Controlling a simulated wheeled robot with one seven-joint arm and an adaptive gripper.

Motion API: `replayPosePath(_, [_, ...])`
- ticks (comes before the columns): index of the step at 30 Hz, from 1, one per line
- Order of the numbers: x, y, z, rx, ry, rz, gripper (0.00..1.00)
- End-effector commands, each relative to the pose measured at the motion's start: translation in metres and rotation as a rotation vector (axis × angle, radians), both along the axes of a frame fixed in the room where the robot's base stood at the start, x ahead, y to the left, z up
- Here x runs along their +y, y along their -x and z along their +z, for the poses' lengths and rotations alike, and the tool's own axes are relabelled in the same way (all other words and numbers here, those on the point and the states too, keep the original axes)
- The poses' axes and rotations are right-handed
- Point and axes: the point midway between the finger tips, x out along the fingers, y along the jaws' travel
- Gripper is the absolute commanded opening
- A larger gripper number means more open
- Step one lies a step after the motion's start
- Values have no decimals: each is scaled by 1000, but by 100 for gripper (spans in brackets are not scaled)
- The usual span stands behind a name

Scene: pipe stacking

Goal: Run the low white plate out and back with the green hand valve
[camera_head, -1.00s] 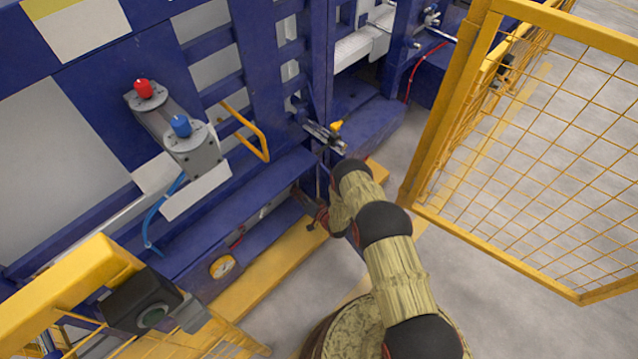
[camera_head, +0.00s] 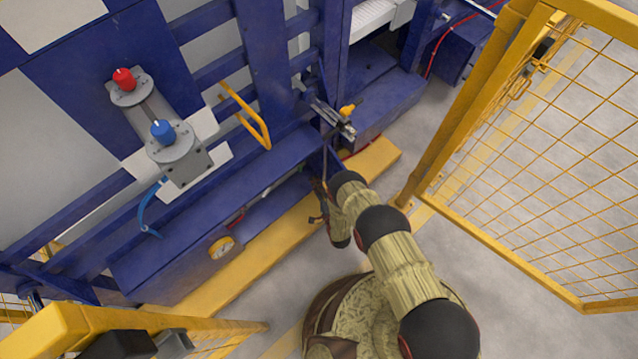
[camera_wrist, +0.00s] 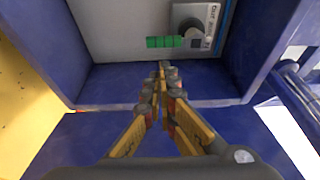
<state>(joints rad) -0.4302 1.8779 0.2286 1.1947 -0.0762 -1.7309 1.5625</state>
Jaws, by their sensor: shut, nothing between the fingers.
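In the head view my gripper (camera_head: 321,203) is small and dark at the machine's low front, and the lever is hidden there. A white plate (camera_head: 205,172) sits under the grey unit with the blue cap; I cannot tell if it is the low one.
Blue frame walls (camera_wrist: 250,55) surround the valve recess. A yellow handle bar (camera_head: 250,120), a gauge (camera_head: 221,247) and a yellow floor beam (camera_head: 260,255) are near my arm. A yellow mesh fence (camera_head: 530,180) stands on the right, with open grey floor beyond it.

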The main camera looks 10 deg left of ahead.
Motion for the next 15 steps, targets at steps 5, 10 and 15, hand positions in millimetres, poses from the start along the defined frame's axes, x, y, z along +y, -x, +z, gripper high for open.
replayPosePath(5, [16, -28, -3, -1, 0, 1, 0])
replayPosePath(10, [26, -46, -2, 0, 0, 1, 0])
replayPosePath(15, [30, -54, -1, 1, 2, 1, 0])
